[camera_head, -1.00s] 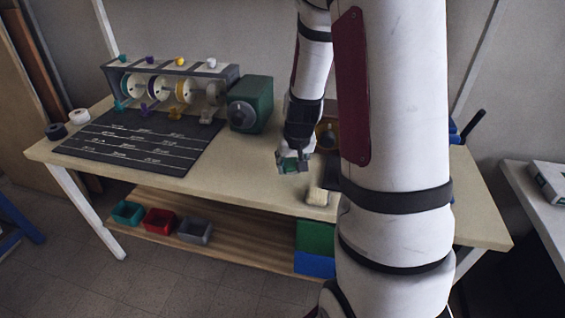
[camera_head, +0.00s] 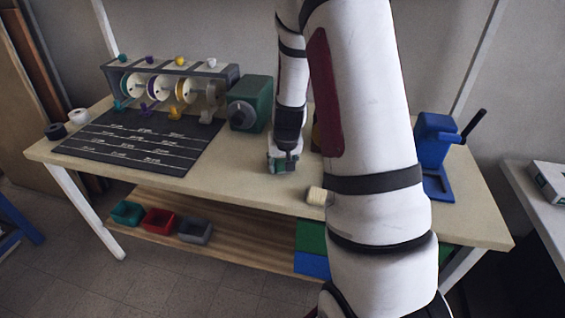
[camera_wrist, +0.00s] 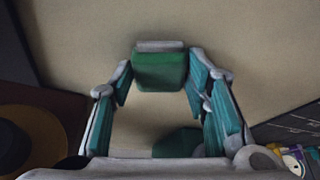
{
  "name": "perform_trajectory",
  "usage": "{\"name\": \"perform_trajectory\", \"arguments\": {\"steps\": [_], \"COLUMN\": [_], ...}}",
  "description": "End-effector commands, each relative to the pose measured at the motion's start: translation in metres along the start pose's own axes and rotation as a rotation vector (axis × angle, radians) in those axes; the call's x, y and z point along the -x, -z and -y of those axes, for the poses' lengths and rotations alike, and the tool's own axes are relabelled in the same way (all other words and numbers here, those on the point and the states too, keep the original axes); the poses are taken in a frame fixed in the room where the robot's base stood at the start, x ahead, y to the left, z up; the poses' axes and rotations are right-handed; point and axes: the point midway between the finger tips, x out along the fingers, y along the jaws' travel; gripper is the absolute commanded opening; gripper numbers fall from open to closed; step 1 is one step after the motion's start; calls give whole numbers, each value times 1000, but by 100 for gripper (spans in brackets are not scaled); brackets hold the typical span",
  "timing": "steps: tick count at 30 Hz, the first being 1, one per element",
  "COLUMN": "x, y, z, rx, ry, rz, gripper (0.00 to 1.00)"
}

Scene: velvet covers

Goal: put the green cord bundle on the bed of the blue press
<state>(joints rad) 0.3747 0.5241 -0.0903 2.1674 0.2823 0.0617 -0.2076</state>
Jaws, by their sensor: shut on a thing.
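My gripper (camera_head: 283,165) is low over the middle of the workbench in the head view. In the wrist view its two fingers (camera_wrist: 160,80) with teal pads stand on either side of a green piece, which I take to be the green cord bundle (camera_wrist: 160,70); they are shut on it. A second green patch shows nearer the palm, and I cannot tell what it is. The blue press (camera_head: 435,140) stands at the right end of the bench, right of my arm. Its flat bed (camera_head: 438,190) is bare where I see it; my arm hides its left side.
A cream block (camera_head: 317,196) lies at the front edge near my gripper. A green machine (camera_head: 250,103), a spool rack (camera_head: 170,70) and a black marked mat (camera_head: 130,142) fill the left.

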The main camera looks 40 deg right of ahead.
Motion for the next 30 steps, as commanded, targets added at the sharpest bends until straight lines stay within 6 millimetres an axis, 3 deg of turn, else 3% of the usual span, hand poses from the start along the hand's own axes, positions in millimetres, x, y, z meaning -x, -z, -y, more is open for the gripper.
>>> {"name": "perform_trajectory", "arguments": {"steps": [2, 3, 5, 18, 30], "x": [-3, -3, -2, 4, 82], "y": [-1, -1, -1, 1, 1], "z": [0, 0, 0, 0, 1], "rx": [-1, 0, 0, 1, 1], "ry": [0, 0, 0, 0, 2], "rz": [0, 0, 0, -1, -4], "gripper": [24, 49, 63, 63, 63]}}
